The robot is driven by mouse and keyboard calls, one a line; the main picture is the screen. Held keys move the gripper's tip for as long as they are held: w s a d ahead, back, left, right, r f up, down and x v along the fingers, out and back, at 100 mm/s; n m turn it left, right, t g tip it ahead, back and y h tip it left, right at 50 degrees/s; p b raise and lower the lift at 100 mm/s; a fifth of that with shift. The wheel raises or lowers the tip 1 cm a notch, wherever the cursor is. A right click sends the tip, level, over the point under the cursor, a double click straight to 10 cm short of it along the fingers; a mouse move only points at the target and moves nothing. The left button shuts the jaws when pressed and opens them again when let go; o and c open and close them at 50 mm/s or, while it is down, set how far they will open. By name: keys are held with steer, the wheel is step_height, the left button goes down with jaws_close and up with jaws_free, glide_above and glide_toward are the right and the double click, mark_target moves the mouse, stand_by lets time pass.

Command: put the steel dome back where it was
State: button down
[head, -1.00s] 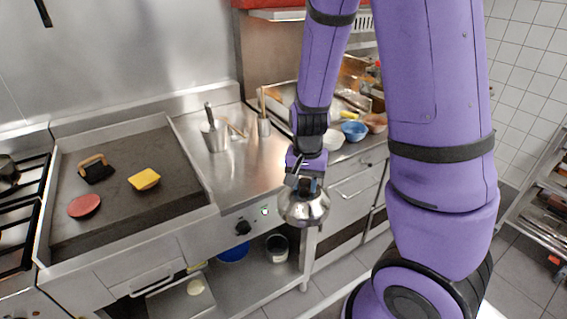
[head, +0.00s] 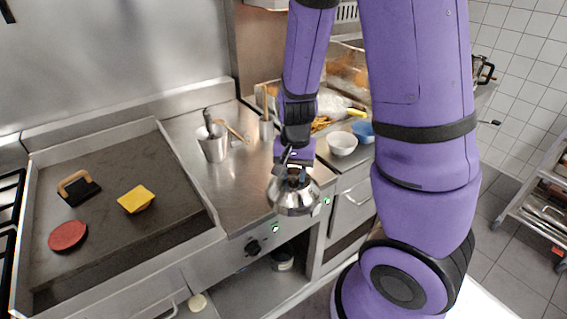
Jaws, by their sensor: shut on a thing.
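The steel dome (head: 294,199) is a shiny rounded cover with a knob on top. My gripper (head: 295,174) is shut on its knob from above. The dome hangs at the front edge of the steel counter (head: 235,190), to the right of the griddle; I cannot tell how far above the counter level it is. On the griddle (head: 128,215) lie a red patty (head: 68,236), a yellow cheese-topped piece (head: 136,199) and a black press with a wooden handle (head: 77,187).
A steel pot with utensils (head: 213,146) and another small container (head: 267,128) stand at the counter's back. A white bowl (head: 342,143) and a blue bowl (head: 363,131) stand at the right. The counter's front middle is clear.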

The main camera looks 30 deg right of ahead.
steer(key=shift+w+d, duration=0.1)
steer(key=shift+w, duration=0.3)
steer(key=shift+w+d+f, duration=0.8)
steer(key=shift+w+d, duration=0.75)
steer(key=shift+w, duration=0.6)
steer(key=shift+w+d+f, duration=0.85)
steer(key=shift+w+d, duration=0.7)
steer(key=shift+w, duration=0.6)
steer(key=shift+w+d+f, duration=0.8)
steer(key=shift+w+d, duration=0.75)
steer(key=shift+w, duration=0.6)
steer(key=shift+f, duration=0.1)
steer(key=c, duration=0.8)
jaws_free()
steer(key=shift+o, duration=0.2)
